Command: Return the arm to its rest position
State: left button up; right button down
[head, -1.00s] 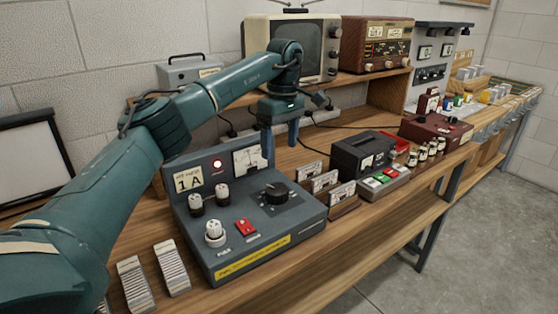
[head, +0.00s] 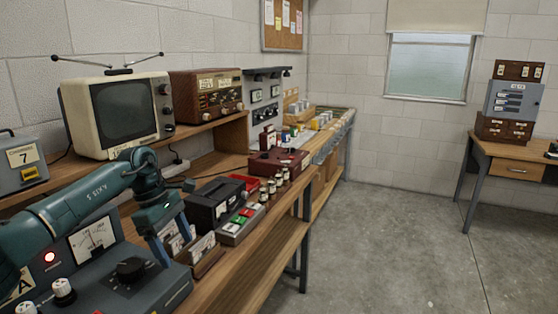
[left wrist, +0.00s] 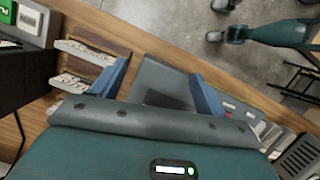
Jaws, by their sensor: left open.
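My left arm, teal, comes in from the left in the head view and bends down at the wrist over the bench. My left gripper (head: 172,248) is open, its two blue fingers apart and pointing down, beside the grey instrument panel (head: 142,293) with a dial, red lamp and black knob. In the left wrist view the gripper (left wrist: 160,82) also shows with spread fingers and nothing held between them. A grey surface lies below the fingers there.
The wooden bench (head: 262,243) carries a black meter box (head: 214,203), a push-button box (head: 241,226) and several small jars. A television (head: 118,112) and a radio (head: 205,96) stand on the shelf behind. Open concrete floor (head: 385,240) lies right of the bench.

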pick_arm(q)
jog(key=s+d+f+n+h, duration=0.1)
jog(key=s+d+f+h, duration=0.15)
jog(key=d, duration=0.35)
jog(key=s+d+f+h, duration=0.1)
jog(key=d+f+h, duration=0.1)
jog(key=d+f, duration=0.35)
jog(key=s+d+r+n+t+h+p, duration=0.1)
jog(key=s+d+n+t+h, duration=0.25)
jog(key=d+n+h, duration=0.35)
jog(key=s+d+r+n+t+h, duration=0.1)
jog(key=s+d+n+t+h, duration=0.3)
jog(key=d+n, duration=0.45)
jog(key=s+a+f+m+t+y+p, duration=0.1)
jog(key=s+a+f+m+y, duration=0.6)
jog(key=m, duration=1)
jog(key=s+a+f+m+t+y, duration=0.3)
jog(key=s+a+f+m+y, duration=0.5)
jog(key=m, duration=1)
jog(key=s+a+f, duration=0.1)
jog(key=s+f, duration=0.1)
jog(key=s, duration=0.1)
jog(key=shift+a+p, duration=0.35)
jog(key=shift+a, duration=0.05)
